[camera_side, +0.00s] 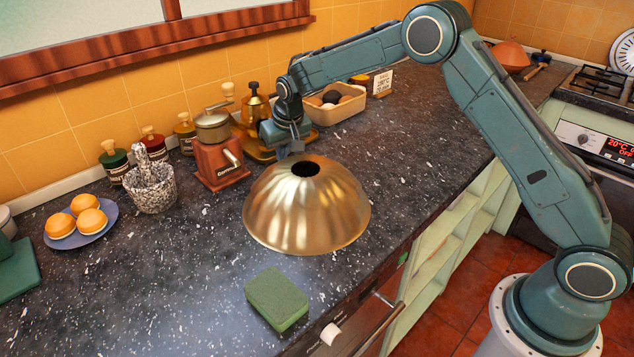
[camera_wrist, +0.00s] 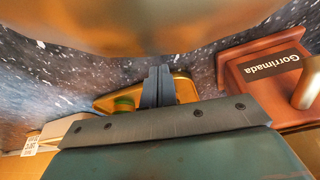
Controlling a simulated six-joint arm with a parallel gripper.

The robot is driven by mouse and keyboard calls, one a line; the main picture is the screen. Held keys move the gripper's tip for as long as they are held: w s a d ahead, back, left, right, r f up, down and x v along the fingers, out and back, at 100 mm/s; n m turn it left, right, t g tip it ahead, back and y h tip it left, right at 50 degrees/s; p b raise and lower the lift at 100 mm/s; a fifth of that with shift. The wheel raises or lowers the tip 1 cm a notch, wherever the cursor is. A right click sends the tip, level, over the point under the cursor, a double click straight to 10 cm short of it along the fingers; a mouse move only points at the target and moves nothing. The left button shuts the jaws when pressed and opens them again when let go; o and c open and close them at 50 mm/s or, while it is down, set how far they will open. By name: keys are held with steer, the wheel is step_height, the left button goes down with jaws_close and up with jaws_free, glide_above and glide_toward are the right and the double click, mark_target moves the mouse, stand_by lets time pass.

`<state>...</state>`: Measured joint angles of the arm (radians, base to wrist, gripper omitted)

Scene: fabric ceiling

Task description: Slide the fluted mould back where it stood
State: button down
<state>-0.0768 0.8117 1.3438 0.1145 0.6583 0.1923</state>
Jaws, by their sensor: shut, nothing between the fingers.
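The fluted mould (camera_side: 310,215) is a gold-coloured dome with a dark hole in its top. It sits rim down on the speckled dark counter near the front edge. It also fills the top of the wrist view (camera_wrist: 165,25). My gripper (camera_side: 298,152) is just behind the mould in the side view, with its fingertips partly hidden by it. In the wrist view my gripper (camera_wrist: 158,72) has its two fingers pressed together, empty, pointing at the mould's side. I cannot tell whether the fingertips touch it.
A red grinder (camera_side: 218,155) stands left of my gripper, and a brass-coloured device (camera_side: 258,110) stands close behind it. A green sponge (camera_side: 277,298) lies in front of the mould by the counter edge. A speckled mortar (camera_side: 151,188) is farther left. Counter right of the mould is clear.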

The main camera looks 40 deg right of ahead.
steer(key=shift+s+a, duration=0.25)
steer(key=shift+s, duration=0.8)
steer(key=shift+s, duration=0.15)
steer(key=shift+s+a, duration=0.15)
steer(key=shift+s, duration=0.65)
steer(key=shift+s+a, duration=0.15)
steer(key=shift+s, duration=0.6)
steer(key=shift+w, duration=0.15)
steer(key=shift+w+d, duration=0.2)
steer(key=shift+w, duration=0.75)
steer(key=shift+w+d, duration=0.2)
steer(key=shift+w, duration=0.75)
steer(key=v, duration=0.9)
steer(key=shift+s+r, duration=0.2)
steer(key=shift+r, duration=0.3)
